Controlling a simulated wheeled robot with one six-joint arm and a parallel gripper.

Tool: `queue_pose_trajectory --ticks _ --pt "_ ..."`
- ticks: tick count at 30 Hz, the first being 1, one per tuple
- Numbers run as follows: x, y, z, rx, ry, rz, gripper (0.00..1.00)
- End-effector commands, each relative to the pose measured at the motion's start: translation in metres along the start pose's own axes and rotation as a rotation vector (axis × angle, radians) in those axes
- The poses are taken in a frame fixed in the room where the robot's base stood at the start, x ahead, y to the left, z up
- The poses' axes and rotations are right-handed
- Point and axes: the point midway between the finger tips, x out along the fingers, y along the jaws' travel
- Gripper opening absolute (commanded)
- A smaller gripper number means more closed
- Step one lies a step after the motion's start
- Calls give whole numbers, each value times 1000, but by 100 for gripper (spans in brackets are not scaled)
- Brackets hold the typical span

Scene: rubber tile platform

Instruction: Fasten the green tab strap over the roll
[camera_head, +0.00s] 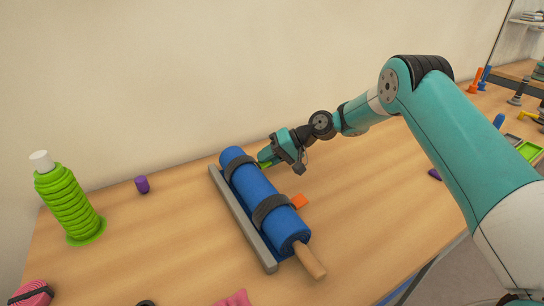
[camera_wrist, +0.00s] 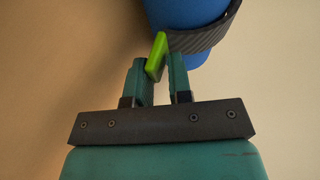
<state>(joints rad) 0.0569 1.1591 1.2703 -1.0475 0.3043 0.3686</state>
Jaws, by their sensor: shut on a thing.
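A blue roll (camera_head: 262,197) with a wooden end lies on the table beside a grey rail (camera_head: 243,222). Two dark straps cross it: the far strap (camera_head: 243,164) and the near strap (camera_head: 270,209). An orange tab (camera_head: 300,202) lies at the right side of the near strap. My gripper (camera_head: 269,157) is at the far right side of the roll, shut on the green tab (camera_head: 265,164). In the wrist view the green tab (camera_wrist: 157,56) sits between the fingers, beside the dark strap (camera_wrist: 204,36) on the blue roll (camera_wrist: 186,12).
A green ribbed bottle-like object (camera_head: 70,203) with a white top stands at the left, with a small purple cylinder (camera_head: 142,184) nearby. Pink items lie at the front edge.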

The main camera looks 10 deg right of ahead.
Motion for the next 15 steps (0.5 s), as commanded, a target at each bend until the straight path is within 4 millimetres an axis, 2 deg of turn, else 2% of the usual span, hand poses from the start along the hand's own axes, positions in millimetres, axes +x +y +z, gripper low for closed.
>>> queue_pose_trajectory --ticks 2,3,5,15 --pt "4 7 1 5 3 14 0" --pt "5 7 1 5 2 14 22" --pt "5 7 2 6 2 13 34" --pt "8 4 2 6 -3 11 34"
